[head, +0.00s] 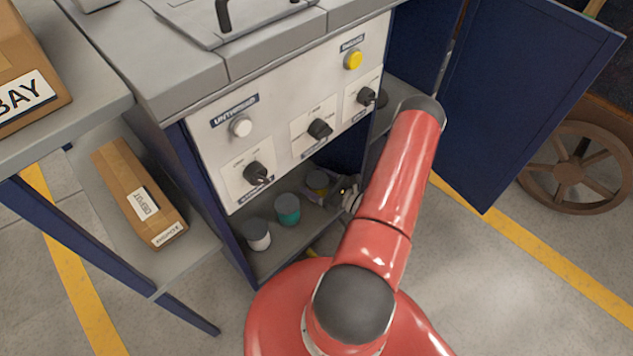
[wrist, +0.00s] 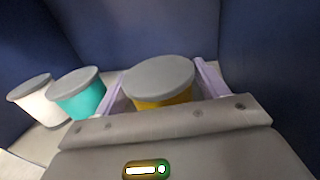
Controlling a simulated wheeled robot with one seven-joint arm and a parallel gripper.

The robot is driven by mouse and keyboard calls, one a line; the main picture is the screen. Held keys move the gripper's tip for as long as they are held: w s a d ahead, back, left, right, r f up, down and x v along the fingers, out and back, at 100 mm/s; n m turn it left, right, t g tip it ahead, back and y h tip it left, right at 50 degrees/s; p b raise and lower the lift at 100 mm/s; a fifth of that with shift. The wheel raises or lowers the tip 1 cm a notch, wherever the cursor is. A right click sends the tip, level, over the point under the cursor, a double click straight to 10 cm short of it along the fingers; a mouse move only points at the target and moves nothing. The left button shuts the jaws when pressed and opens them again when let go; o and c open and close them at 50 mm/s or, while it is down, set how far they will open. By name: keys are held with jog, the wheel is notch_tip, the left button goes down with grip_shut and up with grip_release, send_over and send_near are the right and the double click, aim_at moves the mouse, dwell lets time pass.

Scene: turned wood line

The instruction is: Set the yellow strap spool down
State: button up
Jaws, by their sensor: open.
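The yellow strap spool (wrist: 165,102), with a grey round top, stands upright in the wrist view between the two pale lilac fingers of my gripper (wrist: 161,82). The fingers are open, one on each side of it; whether either touches it I cannot tell. Its lower part is hidden behind my gripper's body. In the head view the yellow spool (head: 318,181) is at the back right of a row on the low shelf inside the cabinet, with my gripper (head: 331,191) at it, partly hidden by my arm.
A teal spool (wrist: 83,97) and a white spool (wrist: 36,102) stand to the left on the same shelf (head: 274,262). Blue cabinet walls close in around the gripper. The control panel (head: 290,110) with knobs is above. An open blue door (head: 530,90) stands at right.

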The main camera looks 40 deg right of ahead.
jog(key=v, duration=1.2)
